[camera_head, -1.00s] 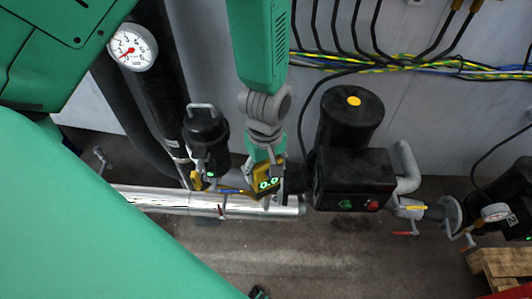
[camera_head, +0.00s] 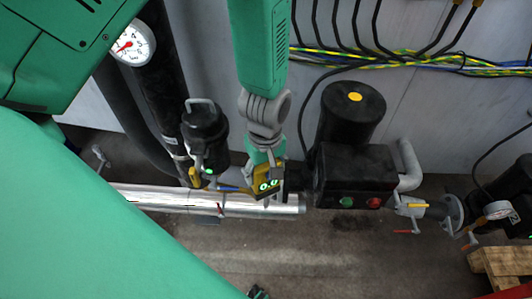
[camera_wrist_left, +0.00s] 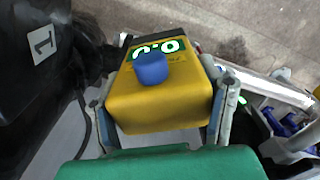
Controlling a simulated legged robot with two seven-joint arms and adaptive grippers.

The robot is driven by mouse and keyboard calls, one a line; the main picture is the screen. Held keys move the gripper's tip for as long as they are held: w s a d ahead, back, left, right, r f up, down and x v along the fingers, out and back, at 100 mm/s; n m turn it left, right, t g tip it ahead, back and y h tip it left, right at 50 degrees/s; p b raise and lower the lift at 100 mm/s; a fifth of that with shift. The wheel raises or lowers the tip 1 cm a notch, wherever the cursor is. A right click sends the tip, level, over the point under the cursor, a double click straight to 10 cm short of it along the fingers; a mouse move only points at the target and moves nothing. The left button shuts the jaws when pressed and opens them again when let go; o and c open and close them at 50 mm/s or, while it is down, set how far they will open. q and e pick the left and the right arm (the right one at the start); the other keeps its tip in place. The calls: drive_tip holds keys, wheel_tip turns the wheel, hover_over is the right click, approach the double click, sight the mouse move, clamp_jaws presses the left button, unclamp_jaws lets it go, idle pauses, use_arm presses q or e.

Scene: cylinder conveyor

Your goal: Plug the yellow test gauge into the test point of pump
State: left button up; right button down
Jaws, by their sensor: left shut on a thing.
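The yellow test gauge (camera_head: 267,182) has a green-lit display. In the left wrist view, the gauge (camera_wrist_left: 160,100) fills the middle, with a blue knob on its face. My left gripper (camera_head: 263,165) is shut on it, with a grey finger on each side. The gauge is held above the silver pipe, left of the black pump (camera_head: 350,125), whose box has a green and a red button. A black body with a label "1" (camera_wrist_left: 40,45) stands close left of the gauge in the wrist view. I cannot make out the test point.
A black canister (camera_head: 205,135) with a grey handle stands left of the gauge. A silver pipe (camera_head: 170,200) runs below. A round dial (camera_head: 132,44) sits upper left. Cables line the wall. Another pump (camera_head: 515,195) and a wooden pallet (camera_head: 502,265) are at right.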

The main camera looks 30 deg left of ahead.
use_arm(q)
drive_tip(key=shift+f, duration=0.25)
drive_tip(key=o, duration=1.5)
drive_tip(key=shift+r, duration=0.2)
wheel_tip(320, 180, up, 12)
drive_tip(key=shift+w+f, duration=0.1)
drive_tip(key=shift+f, duration=0.15)
drive_tip(key=shift+f, duration=0.1)
